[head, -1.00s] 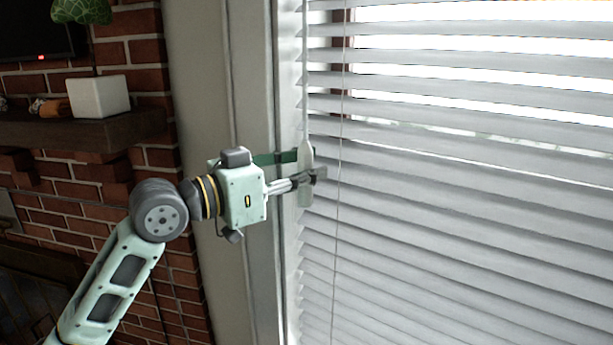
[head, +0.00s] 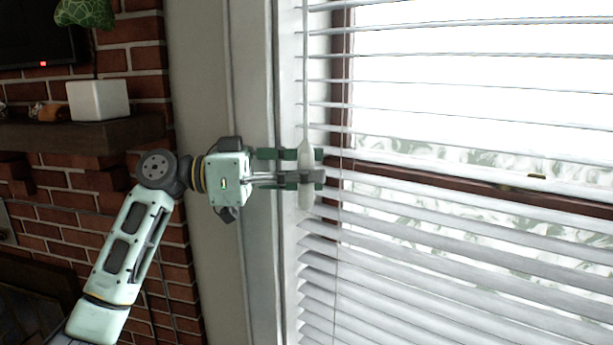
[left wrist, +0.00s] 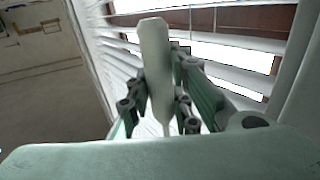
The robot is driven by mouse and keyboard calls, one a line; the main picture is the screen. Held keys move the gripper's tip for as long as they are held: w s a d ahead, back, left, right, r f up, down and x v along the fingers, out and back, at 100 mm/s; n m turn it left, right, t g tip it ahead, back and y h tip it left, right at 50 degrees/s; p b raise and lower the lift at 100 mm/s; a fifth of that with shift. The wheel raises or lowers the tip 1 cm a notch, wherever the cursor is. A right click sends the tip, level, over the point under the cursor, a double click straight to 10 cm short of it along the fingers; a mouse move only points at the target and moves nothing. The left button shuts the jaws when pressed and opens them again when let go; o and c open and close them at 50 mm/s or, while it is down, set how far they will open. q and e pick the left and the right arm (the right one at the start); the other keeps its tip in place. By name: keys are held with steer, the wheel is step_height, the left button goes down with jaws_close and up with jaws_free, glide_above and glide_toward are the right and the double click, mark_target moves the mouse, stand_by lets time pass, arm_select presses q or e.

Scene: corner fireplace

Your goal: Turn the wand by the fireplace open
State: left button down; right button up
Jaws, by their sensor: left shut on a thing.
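The white wand (head: 306,198) hangs on a thin rod at the left edge of the window blind (head: 430,225). My left gripper (head: 306,169) is shut on the wand's thick handle, with its fingers on either side. The wand handle (left wrist: 156,65) also shows in the left wrist view, between the fingers of my left gripper (left wrist: 160,103). The slats are tilted apart, and bright outdoors and a brown window frame show between them, most clearly in the upper part. The lower slats look closer together. My right gripper is not in view.
A brick wall (head: 150,250) with a dark wooden mantel (head: 80,137) stands at the left. A white pot (head: 98,101) with a green-leaved plant sits on the mantel. A thin cord (head: 342,130) hangs just right of the wand.

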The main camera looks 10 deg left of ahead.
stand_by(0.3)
arm_select(q)
steer(key=c, duration=1.6)
jaws_free()
steer(key=shift+o, duration=0.2)
steer(key=shift+a, duration=0.3)
steer(key=v, duration=1.1)
steer(key=shift+a, duration=0.25)
